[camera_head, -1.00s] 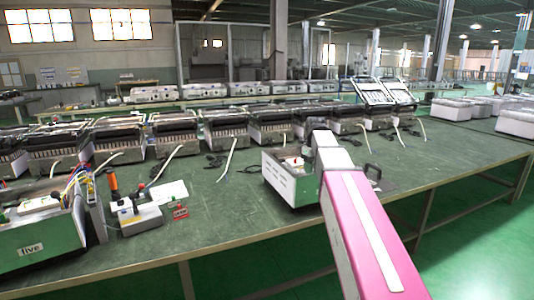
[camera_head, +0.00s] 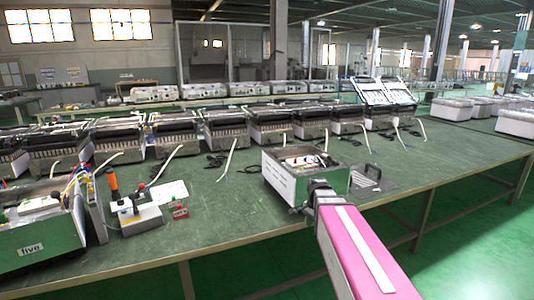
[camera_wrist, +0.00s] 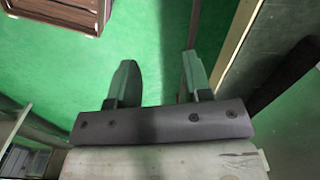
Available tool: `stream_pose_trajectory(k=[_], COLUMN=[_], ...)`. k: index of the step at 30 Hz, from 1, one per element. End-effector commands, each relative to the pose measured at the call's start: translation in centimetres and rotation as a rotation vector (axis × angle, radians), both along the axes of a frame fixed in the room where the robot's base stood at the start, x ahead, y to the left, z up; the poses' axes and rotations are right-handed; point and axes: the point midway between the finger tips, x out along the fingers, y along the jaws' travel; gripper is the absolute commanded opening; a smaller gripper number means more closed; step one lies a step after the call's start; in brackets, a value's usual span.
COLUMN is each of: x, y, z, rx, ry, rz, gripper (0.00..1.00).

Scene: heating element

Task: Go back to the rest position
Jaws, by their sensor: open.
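My gripper (camera_wrist: 158,75) is open and empty in the wrist view, its two fingers apart over the green floor (camera_wrist: 145,35) beside the table edge. In the head view my pink and white arm reaches up from the bottom right, its end low at the table's front edge, in front of a white and green box (camera_head: 308,180). The fingers are hidden in the head view. The box stands on the green table (camera_head: 225,210), open at the top with small parts inside.
A dark plate with a handle (camera_head: 372,180) lies right of the box. At the left are a green-fronted box labelled "five" (camera_head: 35,240), a device with an orange handle (camera_head: 130,205) and a small red part (camera_head: 180,213). Several heater units (camera_head: 225,128) line the back. A wooden crate (camera_wrist: 65,12) is on the floor.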

Motion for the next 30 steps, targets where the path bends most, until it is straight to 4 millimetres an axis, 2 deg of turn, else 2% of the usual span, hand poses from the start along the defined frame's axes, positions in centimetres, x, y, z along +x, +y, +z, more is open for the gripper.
stream_pose_trajectory(k=[1,9,15,20,30], x=[-1.5,-6.9,-9.5,-10.2,-10.2], y=[0.0,0.0,0.0,0.0,0.0], z=[-1.3,-7.0,-9.4,-10.1,-10.1], rx=[0.0,-0.002,-0.004,-0.005,-0.005], ry=[0.004,0.003,0.0,-0.003,-0.003], rz=[0.095,0.646,0.93,1.019,1.021], gripper=[0.45,0.45,0.45,0.45,0.45])
